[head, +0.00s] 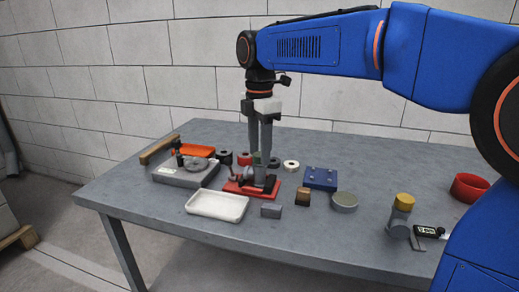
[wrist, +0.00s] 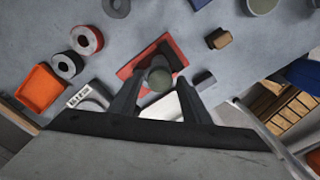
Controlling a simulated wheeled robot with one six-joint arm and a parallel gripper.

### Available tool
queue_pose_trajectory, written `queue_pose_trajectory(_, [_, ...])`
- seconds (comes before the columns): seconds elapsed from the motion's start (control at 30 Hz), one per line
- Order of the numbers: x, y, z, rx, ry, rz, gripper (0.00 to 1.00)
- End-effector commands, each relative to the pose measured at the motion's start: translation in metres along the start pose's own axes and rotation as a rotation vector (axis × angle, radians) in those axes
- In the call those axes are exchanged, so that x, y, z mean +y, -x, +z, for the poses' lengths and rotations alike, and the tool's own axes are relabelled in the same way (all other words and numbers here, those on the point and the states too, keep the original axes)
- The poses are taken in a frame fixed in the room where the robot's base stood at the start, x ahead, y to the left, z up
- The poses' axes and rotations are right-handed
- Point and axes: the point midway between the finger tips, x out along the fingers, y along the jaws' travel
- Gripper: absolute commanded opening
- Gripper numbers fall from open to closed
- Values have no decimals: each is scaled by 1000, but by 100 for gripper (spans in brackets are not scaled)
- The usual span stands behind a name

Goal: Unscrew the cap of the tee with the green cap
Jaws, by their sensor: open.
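The round green cap (wrist: 159,79) shows from above in the wrist view. My gripper (head: 264,163) points straight down over the vise. In the wrist view its open fingers (wrist: 160,85) stand on either side of the cap. I cannot tell whether either finger touches it.
A second tee with a yellow cap (head: 404,201) stands at the right. A white tray (head: 217,206), a grey box-like device (head: 186,173), an orange tray (head: 197,151), a blue block (head: 320,178) and several rings surround the vise.

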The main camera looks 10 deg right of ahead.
Motion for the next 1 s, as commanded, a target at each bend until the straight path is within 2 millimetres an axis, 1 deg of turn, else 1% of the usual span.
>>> queue_pose_trajectory(0.3, [0, 0, 0, 0, -285, 0, 43])
queue_pose_trajectory(0.4, [0, 0, 0, 0, -350, 0, 43])
queue_pose_trajectory(0.6, [0, 0, 0, 0, -419, 0, 43])
queue_pose_trajectory(0.9, [0, 0, 0, 0, -701, 0, 43])
queue_pose_trajectory(1.0, [0, 0, 0, 0, -758, 0, 43])
